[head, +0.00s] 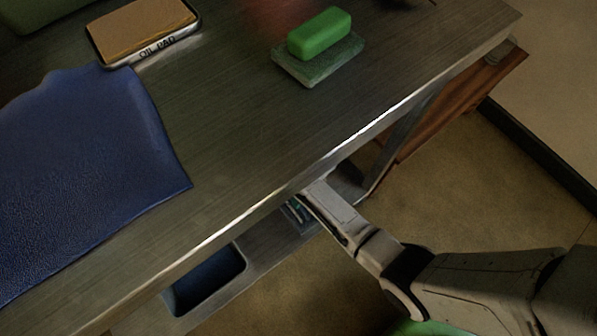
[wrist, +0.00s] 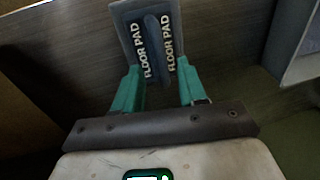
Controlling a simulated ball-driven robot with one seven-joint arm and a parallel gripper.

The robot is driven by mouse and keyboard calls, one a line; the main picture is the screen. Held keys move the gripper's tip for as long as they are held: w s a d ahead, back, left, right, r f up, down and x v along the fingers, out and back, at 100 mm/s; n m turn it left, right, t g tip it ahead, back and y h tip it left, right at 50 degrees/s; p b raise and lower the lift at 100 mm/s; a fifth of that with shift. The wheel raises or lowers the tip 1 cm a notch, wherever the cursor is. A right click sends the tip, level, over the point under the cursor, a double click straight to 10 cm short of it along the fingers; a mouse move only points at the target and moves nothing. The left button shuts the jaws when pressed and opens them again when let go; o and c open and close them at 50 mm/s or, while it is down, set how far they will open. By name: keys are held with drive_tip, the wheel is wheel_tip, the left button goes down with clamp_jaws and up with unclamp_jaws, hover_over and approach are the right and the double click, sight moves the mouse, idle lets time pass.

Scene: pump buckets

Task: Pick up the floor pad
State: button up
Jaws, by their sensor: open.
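The floor pad (wrist: 151,27) is a dark grey-blue piece with a raised middle ridge and white "FLOOR PAD" lettering on both sides. In the wrist view it lies on a dark metal surface, straight ahead of my gripper. My gripper (wrist: 159,78) is open, with its two teal fingers at the left and right of the pad's near end. I cannot tell whether the fingers touch it. In the head view my arm reaches under the bench top, and the gripper is mostly hidden by the bench edge.
The metal bench top (head: 235,130) overhangs the lower shelf (head: 262,255). A blue bin (head: 208,278) stands on that shelf. On top are a blue cloth (head: 80,170), an oil pad (head: 145,30) and a green block (head: 320,33) on a green pad (head: 318,66).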

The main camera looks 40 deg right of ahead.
sight(302, 219)
drive_tip(key=f+b, duration=0.1)
drive_tip(key=f, duration=0.1)
drive_tip(key=a+f+b, duration=0.1)
drive_tip(key=f+b, duration=0.1)
drive_tip(key=f, duration=0.1)
drive_tip(key=shift+w+f, duration=0.1)
drive_tip(key=shift+f, duration=0.05)
drive_tip(key=shift+c, duration=0.2)
clamp_jaws()
